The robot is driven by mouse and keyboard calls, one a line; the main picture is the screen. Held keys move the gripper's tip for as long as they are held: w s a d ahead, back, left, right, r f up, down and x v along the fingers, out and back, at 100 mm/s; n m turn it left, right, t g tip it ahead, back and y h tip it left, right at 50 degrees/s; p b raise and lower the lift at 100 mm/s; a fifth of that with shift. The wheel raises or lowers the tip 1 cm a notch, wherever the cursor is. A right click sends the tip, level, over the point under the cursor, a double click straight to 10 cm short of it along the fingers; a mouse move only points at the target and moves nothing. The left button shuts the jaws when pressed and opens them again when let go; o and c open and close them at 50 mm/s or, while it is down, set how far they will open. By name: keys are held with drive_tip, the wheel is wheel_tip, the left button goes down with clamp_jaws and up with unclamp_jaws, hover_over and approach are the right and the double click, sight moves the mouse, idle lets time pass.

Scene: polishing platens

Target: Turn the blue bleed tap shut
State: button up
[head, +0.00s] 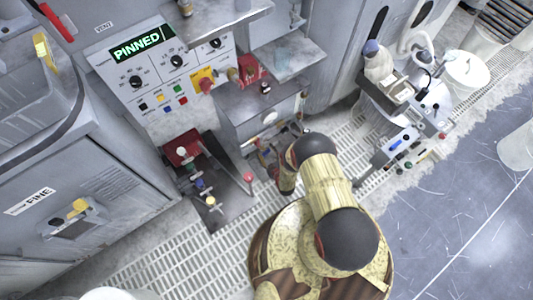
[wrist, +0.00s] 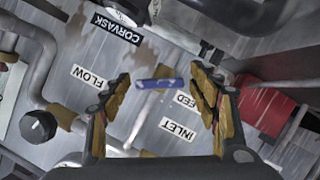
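The blue bleed tap (wrist: 158,84) shows in the wrist view as a short blue lever, lying nearly level across the picture in front of a grey panel (wrist: 75,45). My gripper (wrist: 163,92) is open, with one yellow-padded finger to the left of the lever and the other close to its right end. I see a gap on the left; whether the right finger touches the lever I cannot tell. The lever's mount is partly hidden. In the head view my arm reaches in beside the grey cabinet, and I cannot make out the tap or my fingertips there.
The panel bears labels reading CORVASK, FLOW, INLET and a partly covered FEED. In the head view, a control panel (head: 168,75) reads PINNED.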

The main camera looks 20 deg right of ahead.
drive_tip(key=shift+c, duration=1.2)
drive_tip(key=c, duration=0.9)
drive_tip(key=shift+d, duration=0.1)
drive_tip(key=shift+m+g+y, duration=0.3)
drive_tip(key=shift+m+y, duration=0.1)
drive_tip(key=shift+m, duration=0.2)
drive_tip(key=shift+m+g+y, duration=0.3)
drive_tip(key=shift+m+y, duration=0.7)
drive_tip(key=shift+m, duration=0.4)
